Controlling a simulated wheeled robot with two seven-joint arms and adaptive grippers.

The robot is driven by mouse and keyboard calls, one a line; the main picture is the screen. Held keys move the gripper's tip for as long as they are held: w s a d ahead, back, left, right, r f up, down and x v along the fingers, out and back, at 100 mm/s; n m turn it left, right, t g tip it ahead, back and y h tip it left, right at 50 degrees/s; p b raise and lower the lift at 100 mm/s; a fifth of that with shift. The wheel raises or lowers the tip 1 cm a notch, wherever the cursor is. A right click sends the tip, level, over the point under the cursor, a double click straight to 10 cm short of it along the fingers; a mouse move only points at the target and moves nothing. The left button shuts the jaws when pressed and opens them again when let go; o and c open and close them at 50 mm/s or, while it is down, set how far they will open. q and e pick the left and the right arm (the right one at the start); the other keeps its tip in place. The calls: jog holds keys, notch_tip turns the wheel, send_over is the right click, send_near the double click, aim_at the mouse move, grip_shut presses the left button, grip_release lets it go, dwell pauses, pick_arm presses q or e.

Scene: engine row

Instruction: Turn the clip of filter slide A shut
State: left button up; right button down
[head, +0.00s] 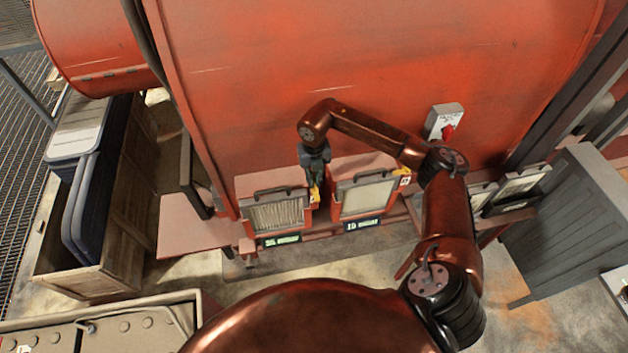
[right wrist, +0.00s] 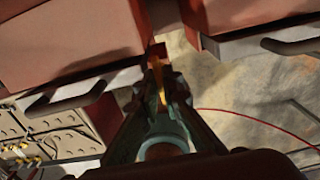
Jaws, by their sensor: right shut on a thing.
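Two filter slides sit in the front of the red engine housing in the head view. The left filter slide (head: 277,214) has a grey pleated face and a dark handle; the right filter slide (head: 366,195) has a paler face. My right gripper (head: 315,186) is at the upper right corner of the left slide, shut on its yellow clip (head: 317,195). The right wrist view shows the yellow clip (right wrist: 160,84) between the fingertips of my right gripper (right wrist: 160,92). The fingers hide part of the clip. Its label is not readable. My left gripper is out of view.
Another yellow clip (head: 405,172) is beside the right slide. A grey switch box (head: 444,121) with a red knob is on the housing. Small displays (head: 281,240) sit below the slides. A wooden crate (head: 118,245) stands at left, a grey cabinet (head: 565,225) at right.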

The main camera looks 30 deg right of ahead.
dwell(0.4)
jog(key=m, duration=0.4)
jog(key=shift+m+b, duration=0.3)
jog(key=shift+m, duration=0.1)
jog(key=m, duration=0.4)
jog(key=shift+r+m, duration=0.1)
jog(key=shift+m, duration=0.2)
jog(key=m, duration=0.4)
jog(key=shift+m, duration=0.3)
jog(key=shift+m+p, duration=0.35)
jog(key=shift+m, duration=1.65)
jog(key=shift+w, duration=0.1)
jog(key=c, duration=2.1)
grip_release()
